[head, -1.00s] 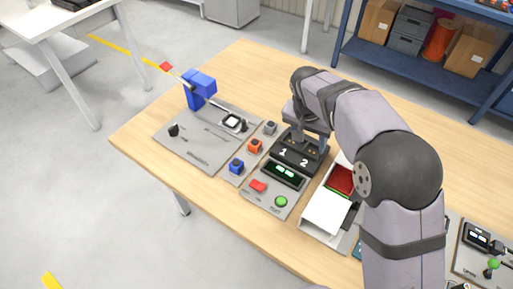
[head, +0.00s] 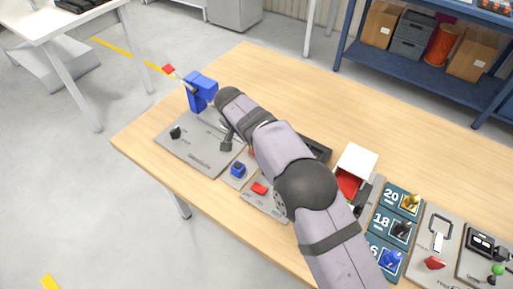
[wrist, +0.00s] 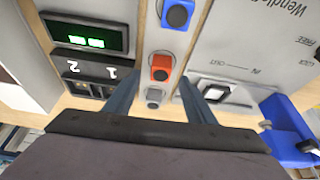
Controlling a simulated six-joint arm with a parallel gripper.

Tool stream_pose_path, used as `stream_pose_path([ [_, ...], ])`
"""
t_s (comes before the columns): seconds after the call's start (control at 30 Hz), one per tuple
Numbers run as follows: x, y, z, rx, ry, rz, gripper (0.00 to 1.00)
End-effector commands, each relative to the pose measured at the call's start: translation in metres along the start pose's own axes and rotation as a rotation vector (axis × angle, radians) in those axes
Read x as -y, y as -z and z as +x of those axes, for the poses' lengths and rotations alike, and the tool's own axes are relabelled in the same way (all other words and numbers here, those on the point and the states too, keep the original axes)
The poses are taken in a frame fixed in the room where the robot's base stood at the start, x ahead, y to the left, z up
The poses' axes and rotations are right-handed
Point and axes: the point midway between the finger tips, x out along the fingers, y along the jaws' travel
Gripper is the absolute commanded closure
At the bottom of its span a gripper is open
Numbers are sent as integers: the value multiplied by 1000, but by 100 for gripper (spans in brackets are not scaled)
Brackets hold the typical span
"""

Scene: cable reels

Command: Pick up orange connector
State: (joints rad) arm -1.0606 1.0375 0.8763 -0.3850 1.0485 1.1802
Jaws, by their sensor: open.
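The orange connector (wrist: 160,67) stands on a light grey strip. In the wrist view it shows between and just beyond the tips of my open gripper (wrist: 158,82), with clear space on both sides. No contact shows. A blue connector (wrist: 177,14) is above it in that view and a grey connector (wrist: 154,97) below it, also between the fingers. In the head view my arm covers nearly all of the orange connector; the blue one (head: 238,170) shows in front of my gripper (head: 227,138).
A grey panel with a blue clamp-like block (head: 201,92) and a thin rod lies to the left. A station with a green display (wrist: 85,42) and numbers 1 and 2 is on the other side. A white box (head: 357,160) with red inside stands right of my arm.

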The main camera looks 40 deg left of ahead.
Motion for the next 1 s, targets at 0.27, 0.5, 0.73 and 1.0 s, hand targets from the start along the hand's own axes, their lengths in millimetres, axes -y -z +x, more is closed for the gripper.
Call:
stream_pose_path([
  [0.27,0,1,11,0,0,0,50],
  [0.5,1,2,37,1,-1,0,50],
  [0.73,2,2,51,-1,2,1,50],
  [1.0,2,1,52,-1,2,0,60],
])
